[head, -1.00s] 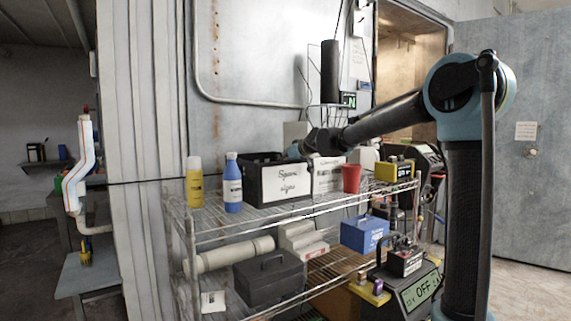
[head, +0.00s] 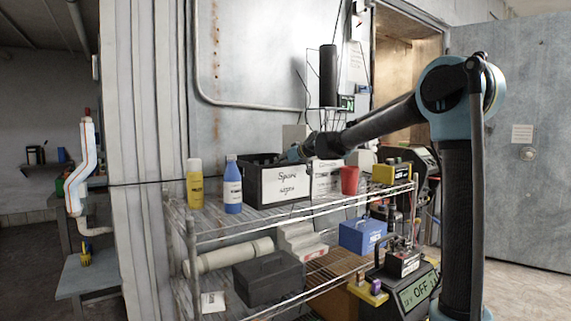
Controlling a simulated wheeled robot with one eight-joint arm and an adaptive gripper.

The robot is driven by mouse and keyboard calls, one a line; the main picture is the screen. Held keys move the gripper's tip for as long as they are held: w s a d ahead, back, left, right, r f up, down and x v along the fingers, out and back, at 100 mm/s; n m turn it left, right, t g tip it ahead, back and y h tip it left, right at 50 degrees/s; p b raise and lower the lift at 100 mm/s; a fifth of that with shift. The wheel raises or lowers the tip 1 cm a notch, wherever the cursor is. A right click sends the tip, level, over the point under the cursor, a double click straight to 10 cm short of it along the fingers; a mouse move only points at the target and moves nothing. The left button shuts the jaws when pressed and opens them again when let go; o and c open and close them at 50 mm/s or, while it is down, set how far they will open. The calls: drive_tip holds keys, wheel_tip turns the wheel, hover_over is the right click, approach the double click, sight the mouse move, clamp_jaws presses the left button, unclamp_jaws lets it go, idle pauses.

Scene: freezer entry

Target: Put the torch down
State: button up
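My gripper (head: 292,154) reaches over the upper shelf from the right, at the open top of a black bin with a white handwritten label (head: 287,182). Its fingertips are hidden or too small to make out, so I cannot tell if they are open or shut. I cannot pick out a torch with certainty; anything inside the bin or between the fingers is hidden.
The wire shelf (head: 240,231) also holds a yellow bottle (head: 194,184), a blue bottle (head: 232,186), a red cup (head: 349,180) and a yellow-black box (head: 391,173). A black cylinder (head: 329,75) stands above, by the wall. The shelf's front left has some free room.

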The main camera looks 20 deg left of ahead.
drive_tip(key=shift+s+a+f, duration=0.15)
drive_tip(key=shift+s+f, duration=0.1)
drive_tip(key=shift+f, duration=0.1)
drive_tip(key=v, duration=1.2)
drive_tip(key=shift+w+r, duration=0.35)
drive_tip(key=shift+r, duration=0.1)
